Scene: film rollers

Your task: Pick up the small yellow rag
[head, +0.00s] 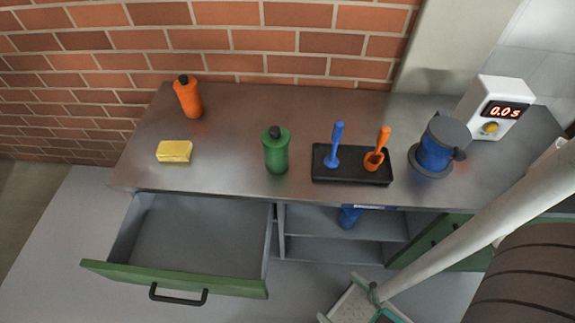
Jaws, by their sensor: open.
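The small yellow rag (174,152) lies as a folded, block-like bundle on the left part of the grey metal worktop (225,130). It is in front of an orange bottle and left of a green bottle, apart from both. Its top and front side show, and nothing covers it. My gripper does not show in the head view.
Nearby stand the orange bottle (188,98) and green bottle (276,152). A black tray (350,179) holds blue and orange tools. A blue canister (436,150) and timer (498,108) stand right. A green-fronted drawer (175,280) juts out below the rag. A brick wall rises behind.

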